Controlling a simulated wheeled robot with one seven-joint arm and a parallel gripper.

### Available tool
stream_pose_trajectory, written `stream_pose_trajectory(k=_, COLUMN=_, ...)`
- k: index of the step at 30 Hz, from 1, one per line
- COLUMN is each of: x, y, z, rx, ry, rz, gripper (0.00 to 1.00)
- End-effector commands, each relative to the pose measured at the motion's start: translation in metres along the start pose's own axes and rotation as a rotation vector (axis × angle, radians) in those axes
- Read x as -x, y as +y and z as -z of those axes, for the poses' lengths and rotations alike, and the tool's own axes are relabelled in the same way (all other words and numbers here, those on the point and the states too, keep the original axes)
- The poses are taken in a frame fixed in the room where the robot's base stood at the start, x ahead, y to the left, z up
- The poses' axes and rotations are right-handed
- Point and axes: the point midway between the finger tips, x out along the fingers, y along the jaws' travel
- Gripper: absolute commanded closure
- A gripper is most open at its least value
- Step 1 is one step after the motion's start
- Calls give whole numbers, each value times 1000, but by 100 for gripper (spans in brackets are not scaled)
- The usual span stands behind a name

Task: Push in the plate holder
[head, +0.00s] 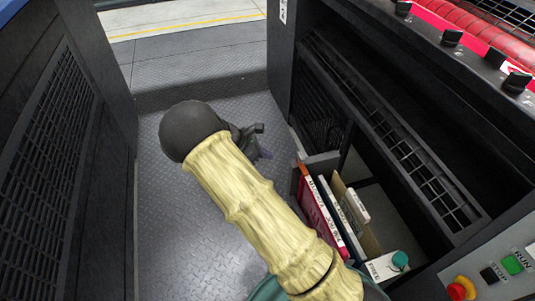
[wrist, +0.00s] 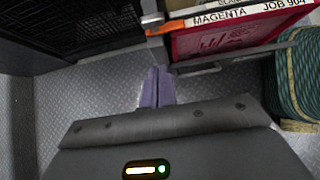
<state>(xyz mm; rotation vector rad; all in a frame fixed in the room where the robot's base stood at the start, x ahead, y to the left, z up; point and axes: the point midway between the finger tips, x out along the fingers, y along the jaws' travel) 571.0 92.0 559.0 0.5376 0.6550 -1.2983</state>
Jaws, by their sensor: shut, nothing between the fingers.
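The plate holder is a grey open-topped rack (head: 322,158) at the lower right of the head view, in the opening low in the dark press. Upright plates stand in it. The nearest is a red plate (head: 313,203), labelled "MAGENTA JOB 904" in the wrist view (wrist: 220,40). The holder's grey lower rail (wrist: 235,58) also shows there. My gripper (head: 265,153) is shut and empty, partly hidden behind my arm. In the wrist view its purple fingers (wrist: 155,75) lie together just below the holder's left corner. I cannot tell whether they touch it.
The press (head: 400,120) stands on the right and a dark vented cabinet (head: 50,150) on the left. The patterned metal floor (head: 175,225) between them is clear. A green ribbed coil (wrist: 300,85) stands right of the holder in the wrist view.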

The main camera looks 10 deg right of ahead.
Motion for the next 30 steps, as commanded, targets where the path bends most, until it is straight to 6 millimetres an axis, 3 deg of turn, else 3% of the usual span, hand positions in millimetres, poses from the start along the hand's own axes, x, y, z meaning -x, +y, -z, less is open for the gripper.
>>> stream_pose_trajectory(k=12, x=-78, y=0, z=3, rx=0, ry=-1, rz=2, gripper=100)
stream_pose_trajectory(k=15, x=-89, y=0, z=-10, rx=-3, ry=0, rz=2, gripper=100)
stream_pose_trajectory(k=21, x=-101, y=0, z=-25, rx=-1, ry=1, rz=0, gripper=100)
stream_pose_trajectory(k=30, x=-102, y=0, z=-28, rx=0, ry=1, rz=0, gripper=100)
